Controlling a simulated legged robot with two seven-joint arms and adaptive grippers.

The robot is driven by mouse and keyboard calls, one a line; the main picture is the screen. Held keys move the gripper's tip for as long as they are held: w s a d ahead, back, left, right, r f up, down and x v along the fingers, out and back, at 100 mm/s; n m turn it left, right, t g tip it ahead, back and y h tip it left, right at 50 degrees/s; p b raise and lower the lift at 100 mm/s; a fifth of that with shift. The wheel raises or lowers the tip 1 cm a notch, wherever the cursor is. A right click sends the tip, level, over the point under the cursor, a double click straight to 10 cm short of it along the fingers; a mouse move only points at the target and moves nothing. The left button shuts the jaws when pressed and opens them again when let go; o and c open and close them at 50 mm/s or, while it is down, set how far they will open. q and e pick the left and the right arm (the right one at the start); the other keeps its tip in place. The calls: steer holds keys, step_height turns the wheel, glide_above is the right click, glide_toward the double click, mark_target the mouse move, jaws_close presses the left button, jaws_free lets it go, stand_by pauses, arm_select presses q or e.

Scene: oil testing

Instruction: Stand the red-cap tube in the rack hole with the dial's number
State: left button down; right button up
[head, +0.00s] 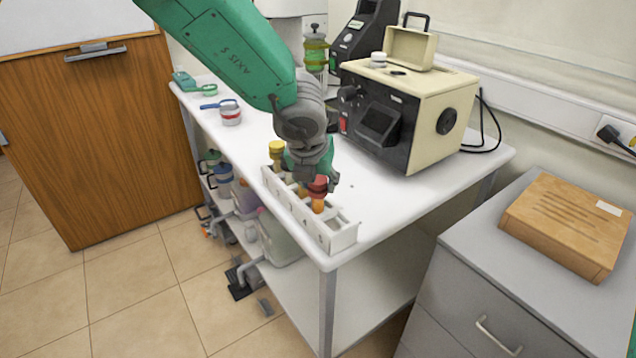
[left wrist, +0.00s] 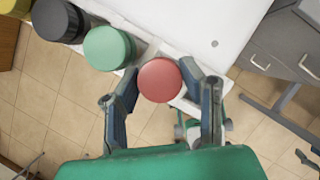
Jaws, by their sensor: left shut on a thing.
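The red-cap tube (head: 317,204) with orange contents is upright at the white rack (head: 343,239), toward the rack's near end. My left gripper (head: 318,183) is shut on it just below the cap. The red cap (left wrist: 160,82) sits between the two fingers (left wrist: 160,76) in the left wrist view. I cannot tell how deep the tube sits in a hole. A yellow-cap tube (head: 276,149) stands at the rack's far end. Green (left wrist: 107,47) and black (left wrist: 57,19) caps line up beside the red one. No dial number is readable. My right gripper is out of view.
A cream and black machine (head: 425,115) stands behind the rack on the white table. A red-and-white jar (head: 230,113) stands at the back left. A grey cabinet with a wooden box (head: 565,222) is at right. The table right of the rack is clear.

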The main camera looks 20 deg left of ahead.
arm_select(q)
steer(key=shift+d, duration=0.25)
steer(key=c, duration=1)
jaws_free()
steer(key=shift+a, duration=0.15)
steer(key=shift+a+r, duration=0.1)
steer(key=shift+p+v, duration=0.5)
steer(key=shift+v, duration=5.45)
